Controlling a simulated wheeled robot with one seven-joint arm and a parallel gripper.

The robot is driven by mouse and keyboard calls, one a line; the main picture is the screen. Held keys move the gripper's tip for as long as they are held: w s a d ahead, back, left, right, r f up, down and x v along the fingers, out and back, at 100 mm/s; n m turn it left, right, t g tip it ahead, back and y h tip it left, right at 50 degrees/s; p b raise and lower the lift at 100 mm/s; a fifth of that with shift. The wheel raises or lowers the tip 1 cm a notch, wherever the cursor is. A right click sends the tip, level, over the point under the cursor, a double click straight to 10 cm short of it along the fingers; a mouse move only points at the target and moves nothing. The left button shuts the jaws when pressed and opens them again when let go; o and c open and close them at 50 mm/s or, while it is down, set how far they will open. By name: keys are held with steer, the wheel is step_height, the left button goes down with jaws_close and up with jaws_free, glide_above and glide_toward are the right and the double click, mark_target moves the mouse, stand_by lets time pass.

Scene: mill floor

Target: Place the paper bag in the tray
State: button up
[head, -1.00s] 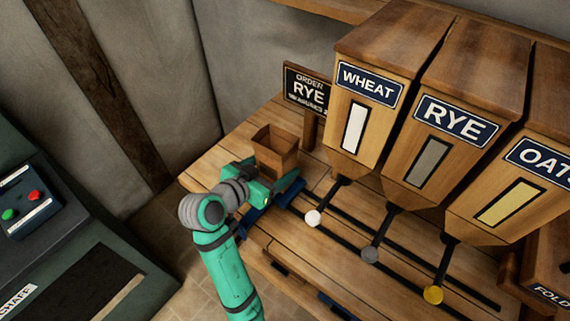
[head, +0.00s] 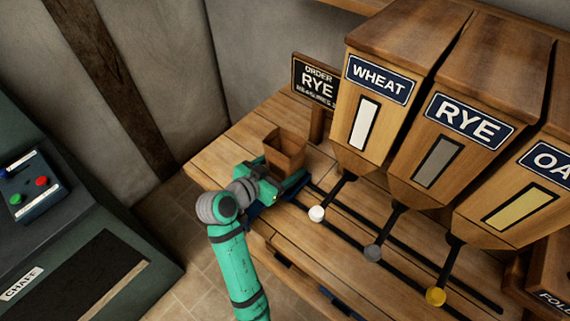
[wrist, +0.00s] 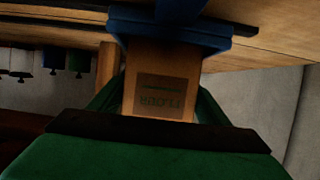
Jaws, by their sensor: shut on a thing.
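The paper bag (head: 285,150) is brown, open at the top and upright at the left end of the bench. My gripper (head: 284,184) is shut on it, with green fingers on either side of its lower part. In the wrist view the bag (wrist: 160,85) shows a printed FLOUR label, upside down. The tray (head: 262,206) is blue and sits on the rails under the bag. The tray also shows in the wrist view (wrist: 175,25), where the bag's bottom end meets its edge. I cannot tell whether the bag rests in it or hangs just above.
Hoppers marked WHEAT (head: 377,85), RYE (head: 462,120) and OAT stand to the right, with knobbed rods (head: 317,214) in front. An order sign (head: 316,82) stands behind the bag. A green machine (head: 80,240) is at the left. Bench boards left of the bag are clear.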

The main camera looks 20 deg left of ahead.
steer(key=o, duration=1)
steer(key=shift+o, duration=0.3)
steer(key=shift+w, duration=0.1)
steer(key=shift+s+a+r, duration=0.15)
steer(key=shift+s+a, duration=0.05)
steer(key=shift+a, duration=0.05)
steer(key=v, duration=1.1)
steer(key=shift+s+r, duration=0.2)
steer(key=shift+s, duration=0.1)
